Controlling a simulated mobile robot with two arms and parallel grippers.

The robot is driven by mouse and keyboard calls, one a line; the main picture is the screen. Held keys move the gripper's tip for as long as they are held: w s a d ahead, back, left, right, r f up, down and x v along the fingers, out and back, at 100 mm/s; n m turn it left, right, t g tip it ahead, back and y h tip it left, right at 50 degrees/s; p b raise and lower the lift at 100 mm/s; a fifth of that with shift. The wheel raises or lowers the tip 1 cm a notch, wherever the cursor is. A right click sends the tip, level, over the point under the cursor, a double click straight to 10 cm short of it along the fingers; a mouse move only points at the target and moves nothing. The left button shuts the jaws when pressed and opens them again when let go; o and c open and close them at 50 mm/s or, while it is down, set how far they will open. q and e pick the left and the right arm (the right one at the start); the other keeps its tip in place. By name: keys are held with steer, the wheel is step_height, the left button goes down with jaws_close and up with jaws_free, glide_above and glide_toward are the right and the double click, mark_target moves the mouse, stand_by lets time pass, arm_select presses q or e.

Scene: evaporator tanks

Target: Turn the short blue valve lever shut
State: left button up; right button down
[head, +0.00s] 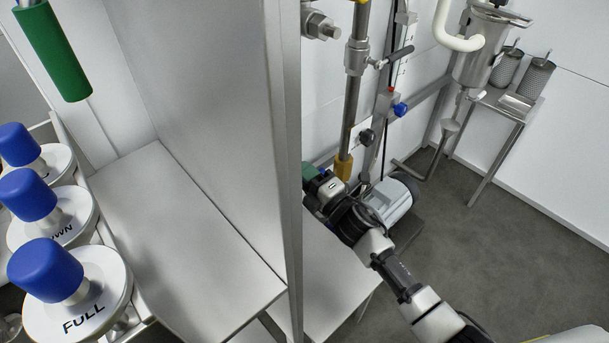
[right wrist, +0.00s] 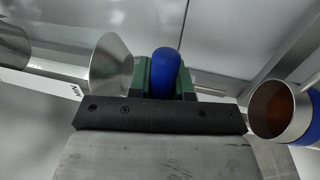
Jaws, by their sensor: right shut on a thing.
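In the right wrist view, the blue valve lever (right wrist: 166,68) shows as a rounded blue end between the green fingers of my right gripper (right wrist: 165,82). The fingers are closed on it from both sides. The rest of the lever is hidden behind the gripper body. In the head view, my right arm reaches in from the lower right, and its gripper (head: 311,172) is beside the upright steel panel edge. The gripped lever cannot be made out there. My left gripper is not in view.
A steel cone (right wrist: 112,64) sits close left of the gripper, and a blue-banded pipe end (right wrist: 279,112) to its right. The upright steel panel (head: 215,110) blocks part of the head view. Several blue knobs (head: 45,270) stand at left. Grey floor (head: 470,260) lies open at right.

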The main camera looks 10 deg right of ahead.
stand_by(0.5)
steer(key=c, duration=1)
jaws_free()
steer(key=shift+c, duration=0.2)
steer(key=shift+s, duration=0.1)
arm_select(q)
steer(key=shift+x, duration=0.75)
arm_select(e)
steer(key=v, duration=1)
steer(key=shift+s+d, duration=0.25)
steer(key=shift+d, duration=0.05)
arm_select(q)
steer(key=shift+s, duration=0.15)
